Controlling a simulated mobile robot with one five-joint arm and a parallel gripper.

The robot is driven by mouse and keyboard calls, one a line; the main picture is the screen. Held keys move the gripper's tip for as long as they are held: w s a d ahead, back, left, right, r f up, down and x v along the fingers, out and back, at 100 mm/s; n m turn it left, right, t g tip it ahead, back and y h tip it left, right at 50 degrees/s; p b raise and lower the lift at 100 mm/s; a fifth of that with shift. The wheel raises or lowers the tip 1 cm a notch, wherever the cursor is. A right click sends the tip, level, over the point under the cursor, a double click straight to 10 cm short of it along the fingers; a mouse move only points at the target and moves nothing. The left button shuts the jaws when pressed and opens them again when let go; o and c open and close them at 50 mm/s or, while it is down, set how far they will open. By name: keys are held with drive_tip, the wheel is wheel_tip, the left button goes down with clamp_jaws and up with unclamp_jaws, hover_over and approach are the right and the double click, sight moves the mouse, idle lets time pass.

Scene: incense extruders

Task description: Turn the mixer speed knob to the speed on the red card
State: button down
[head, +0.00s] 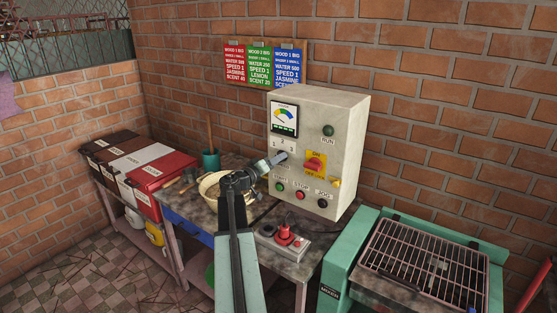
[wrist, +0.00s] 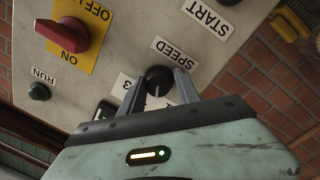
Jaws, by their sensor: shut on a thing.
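The speed knob (wrist: 158,78) is black and round, on the pale control box (head: 350,125), below the "SPEED" label (wrist: 174,52) as seen in the wrist view. My gripper (wrist: 158,88) is shut on the knob, one finger on each side. In the head view my gripper (head: 280,158) covers the knob. A light pointer line on the knob seems to face the middle mark between the fingers. The "3" label (wrist: 124,86) shows beside the left finger; the other number labels are partly hidden. The red card (head: 237,66) hangs on the wall and reads "SPEED 1".
Green (head: 259,64) and blue (head: 287,66) cards hang beside the red one. The box also carries a red on/off switch (head: 314,163) and START, STOP and JOG buttons. A bowl (head: 211,186) and a red-knobbed device (head: 285,236) stand on the bench.

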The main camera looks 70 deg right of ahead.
drive_tip(key=n, duration=0.3)
drive_tip(key=shift+s+r+n+b, duration=0.2)
drive_tip(key=shift+n+b, duration=0.1)
drive_tip(key=shift+n, duration=0.1)
drive_tip(key=c, duration=1.1)
unclamp_jaws()
drive_tip(key=shift+o, duration=0.7)
drive_tip(key=shift+s+a, duration=0.1)
drive_tip(key=shift+s, duration=0.05)
drive_tip(key=v, duration=0.7)
drive_tip(key=shift+w+a, duration=0.25)
drive_tip(key=shift+a, duration=0.05)
